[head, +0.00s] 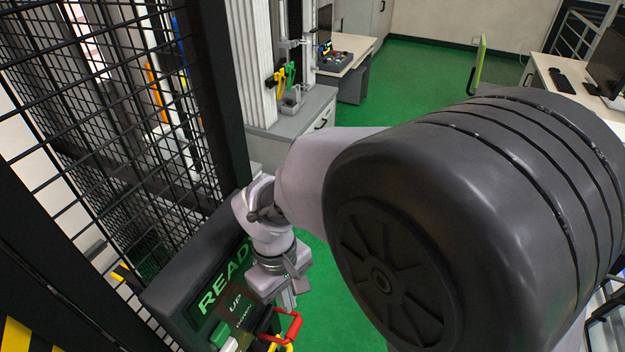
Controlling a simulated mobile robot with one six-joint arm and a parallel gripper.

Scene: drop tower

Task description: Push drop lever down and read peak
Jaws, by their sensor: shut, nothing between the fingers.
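A dark control box (185,270) is fixed beside the black mesh cage at the lower left. Its screen (222,287) shows "READY" in green letters, partly covered by my arm. Below are an "UP" label and a smaller label that I cannot read clearly. A red looped handle (292,327), which may be the drop lever, sticks out at the lower right of the box, with a yellow part under it at the picture's bottom edge. My gripper (288,302) is shut and empty, just above the red handle. I cannot tell whether it touches the handle.
The black mesh cage (110,130) stands at the left. A green button (221,334) sits low on the box. A grey cabinet (300,115) with tools stands behind my arm. Desks stand farther back and at the right. Green floor (400,75) is clear between them.

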